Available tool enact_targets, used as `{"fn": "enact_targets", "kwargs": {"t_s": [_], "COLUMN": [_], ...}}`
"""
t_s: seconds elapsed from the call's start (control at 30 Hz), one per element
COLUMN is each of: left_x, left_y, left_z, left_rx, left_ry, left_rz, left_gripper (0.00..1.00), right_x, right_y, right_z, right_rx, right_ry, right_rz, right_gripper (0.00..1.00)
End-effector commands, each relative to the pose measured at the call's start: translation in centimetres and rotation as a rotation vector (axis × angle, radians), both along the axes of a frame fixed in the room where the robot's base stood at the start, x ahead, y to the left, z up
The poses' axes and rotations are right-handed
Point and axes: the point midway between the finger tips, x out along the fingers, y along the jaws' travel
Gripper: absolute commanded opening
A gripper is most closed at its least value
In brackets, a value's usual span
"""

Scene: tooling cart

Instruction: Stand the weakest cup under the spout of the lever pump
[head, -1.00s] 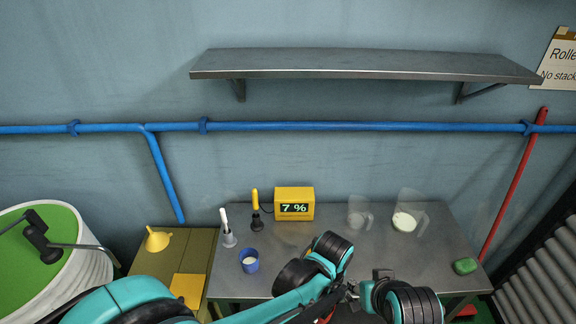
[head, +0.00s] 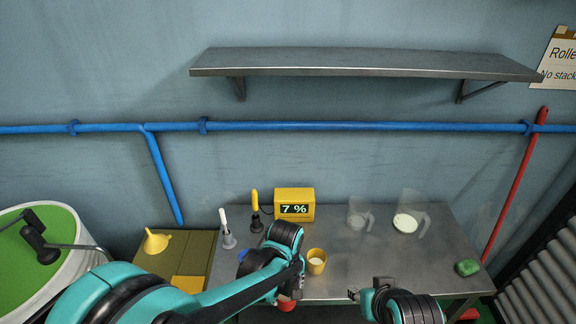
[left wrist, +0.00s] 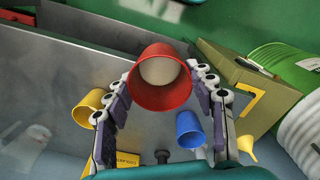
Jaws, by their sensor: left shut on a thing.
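My left gripper (head: 293,282) is shut on a red cup (head: 287,305), held at the table's front edge. In the left wrist view the red cup (left wrist: 160,92) sits between the fingers, with pale contents inside. A yellow cup (head: 316,262) with pale contents stands just right of the left gripper. A blue cup (head: 243,255) is mostly hidden behind my left arm; it shows in the left wrist view (left wrist: 188,128). The lever pump (head: 40,238) stands on a green-topped drum at far left. My right gripper (head: 362,294) is at the front edge; its jaws are unclear.
A yellow meter reading 7 % (head: 294,204) stands at the table's back, beside white-handled (head: 227,230) and yellow-handled probes (head: 255,210). Two clear jugs (head: 410,215) and a green lump (head: 467,267) are at right. A yellow funnel (head: 156,240) sits on an olive box.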

Motion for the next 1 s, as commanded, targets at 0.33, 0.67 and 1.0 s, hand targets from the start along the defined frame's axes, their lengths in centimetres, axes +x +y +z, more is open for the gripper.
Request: {"fn": "enact_targets", "kwargs": {"t_s": [0.33, 0.67, 1.0], "left_x": [3.8, 4.3, 4.3], "left_y": [11.9, 17.2, 17.3], "left_z": [-3.9, -5.2, -5.1], "left_rx": [0.000, 0.000, 0.000], "left_ry": [0.000, 0.000, 0.000], "left_rz": [-0.347, -0.525, -0.533], "left_gripper": [0.25, 0.25, 0.25], "right_x": [0.0, 0.0, 0.0], "right_y": [0.0, 0.0, 0.0], "right_z": [-2.6, -3.3, -3.3], "right_rx": [0.000, 0.000, 0.000], "right_ry": [0.000, 0.000, 0.000], "right_rz": [0.000, 0.000, 0.000], "right_gripper": [0.40, 0.40, 0.40]}}
